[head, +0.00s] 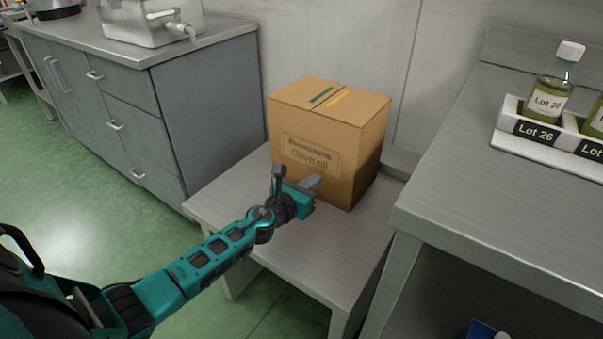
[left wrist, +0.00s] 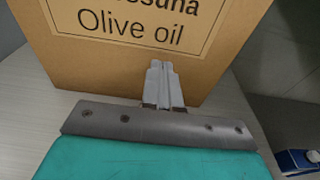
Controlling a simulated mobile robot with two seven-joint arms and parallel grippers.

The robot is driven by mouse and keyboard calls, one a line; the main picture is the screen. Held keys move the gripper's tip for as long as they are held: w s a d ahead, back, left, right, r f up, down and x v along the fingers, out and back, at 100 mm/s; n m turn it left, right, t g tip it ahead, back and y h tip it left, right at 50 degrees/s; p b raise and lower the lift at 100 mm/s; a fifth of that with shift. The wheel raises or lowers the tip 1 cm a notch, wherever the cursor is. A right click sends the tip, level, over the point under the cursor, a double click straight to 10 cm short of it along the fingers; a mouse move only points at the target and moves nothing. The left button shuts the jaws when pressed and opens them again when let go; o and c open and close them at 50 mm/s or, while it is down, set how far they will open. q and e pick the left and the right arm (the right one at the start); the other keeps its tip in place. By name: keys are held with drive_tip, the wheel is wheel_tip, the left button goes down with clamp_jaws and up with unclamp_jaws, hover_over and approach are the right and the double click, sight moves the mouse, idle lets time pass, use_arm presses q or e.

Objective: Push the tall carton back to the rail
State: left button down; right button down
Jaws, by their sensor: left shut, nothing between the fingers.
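The tall carton (head: 325,140) is a brown cardboard box marked "Olive oil", with green and yellow tape strips on top. It stands upright on a low grey bench (head: 232,193). Its back right side is close to a low raised rail (head: 402,160) along the bench's back edge; the carton partly hides the rail, so I cannot tell if they touch. My left gripper (head: 312,184) is shut and empty at the carton's lower front face. In the left wrist view the closed fingers (left wrist: 162,84) point at the carton (left wrist: 120,55) below its label, touching or nearly touching it.
A grey drawer cabinet (head: 205,110) with a metal tank (head: 150,22) stands at the left. A higher steel table (head: 480,215) at the right holds a white rack (head: 545,147) with a "Lot 26" bottle (head: 552,88). A blue object (head: 480,330) lies below that table.

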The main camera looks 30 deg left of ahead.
sight(322, 174)
use_arm(q)
drive_tip(key=shift+w, duration=0.15)
drive_tip(key=shift+w+d+b, duration=0.2)
drive_tip(key=shift+w+b, duration=0.4)
drive_tip(key=shift+w, duration=1.3)
drive_tip(key=shift+s, duration=0.3)
drive_tip(key=s, duration=0.2)
drive_tip(key=s+p, duration=0.1)
drive_tip(key=s, duration=0.3)
drive_tip(key=shift+s+a, duration=0.25)
drive_tip(key=shift+a, duration=0.1)
drive_tip(key=shift+d, duration=0.1)
